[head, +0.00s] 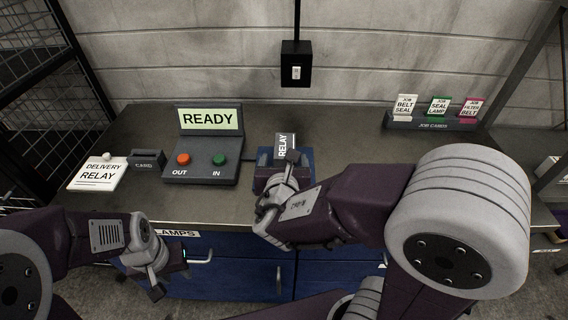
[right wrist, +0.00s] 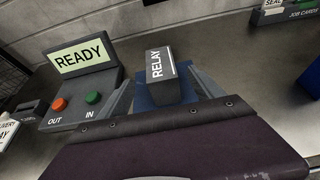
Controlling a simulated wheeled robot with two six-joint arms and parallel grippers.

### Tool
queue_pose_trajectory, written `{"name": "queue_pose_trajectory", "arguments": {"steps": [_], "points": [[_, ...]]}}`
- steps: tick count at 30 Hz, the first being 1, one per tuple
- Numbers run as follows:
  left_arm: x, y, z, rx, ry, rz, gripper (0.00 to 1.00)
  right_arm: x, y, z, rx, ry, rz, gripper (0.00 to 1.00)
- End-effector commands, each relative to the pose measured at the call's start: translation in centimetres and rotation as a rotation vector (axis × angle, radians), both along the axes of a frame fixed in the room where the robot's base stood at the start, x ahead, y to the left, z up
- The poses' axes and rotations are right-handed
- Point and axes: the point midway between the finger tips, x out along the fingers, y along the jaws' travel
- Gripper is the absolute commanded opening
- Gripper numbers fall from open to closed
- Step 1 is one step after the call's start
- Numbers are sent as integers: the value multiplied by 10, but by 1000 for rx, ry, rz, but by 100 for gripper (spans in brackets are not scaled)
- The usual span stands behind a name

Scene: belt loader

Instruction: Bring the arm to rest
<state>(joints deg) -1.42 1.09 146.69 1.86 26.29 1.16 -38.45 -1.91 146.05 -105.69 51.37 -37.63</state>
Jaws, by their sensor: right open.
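My right gripper (head: 277,178) is open over the blue pad (head: 305,158), close to a dark grey block labelled RELAY (head: 286,144). In the right wrist view the relay (right wrist: 158,75) stands on the blue pad (right wrist: 145,102), with the grey fingers to either side of it. I cannot tell whether a finger touches it. My left gripper (head: 168,272) hangs at the front of the bench, low by the drawer labelled LAMPS. It holds nothing that I can see, and its jaw opening is unclear.
A console (head: 209,147) reads READY, with red OUT and green IN buttons. A DELIVERY RELAY card (head: 98,174) lies at left beside a card slot (head: 147,158). A job card rack (head: 430,123) stands at back right. Blue drawers (head: 240,268) with handles are below the bench.

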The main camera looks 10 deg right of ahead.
Motion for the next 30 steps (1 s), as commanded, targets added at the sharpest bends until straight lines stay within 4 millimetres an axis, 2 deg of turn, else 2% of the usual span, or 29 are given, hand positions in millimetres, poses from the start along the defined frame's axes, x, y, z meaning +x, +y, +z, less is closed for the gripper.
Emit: {"name": "queue_pose_trajectory", "arguments": {"steps": [12, 14, 17, 19, 21, 24, 26, 27, 29, 30], "points": [[0, 0, 2, 0, 0, 0, 36, 1, -2, 2, 0, 0, -5, 76], [0, 0, 9, 0, 0, 0, 36, 2, -14, 9, 0, 0, -38, 76], [0, 0, 30, 0, 0, 0, 36, 5, -62, 27, -2, 9, -169, 76], [0, 0, 43, 0, 0, 0, 36, -11, -110, 23, 55, 55, -356, 76], [0, 0, 55, 0, -1, 0, 36, -44, -150, 7, 194, 116, -604, 76], [0, 0, 68, 0, -1, 0, 36, -101, -175, -23, 484, 162, -998, 76], [0, 0, 75, 0, -1, 0, 36, -131, -170, -40, 685, 158, -1240, 76], [0, 0, 79, 0, 0, 0, 36, -147, -161, -50, 826, 141, -1402, 76], [0, 0, 82, 0, 0, 0, 36, -162, -140, -62, 1039, 94, -1638, 76], [0, 0, 83, 0, 0, 0, 36, -166, -124, -69, 1174, 57, -1779, 76]]}}
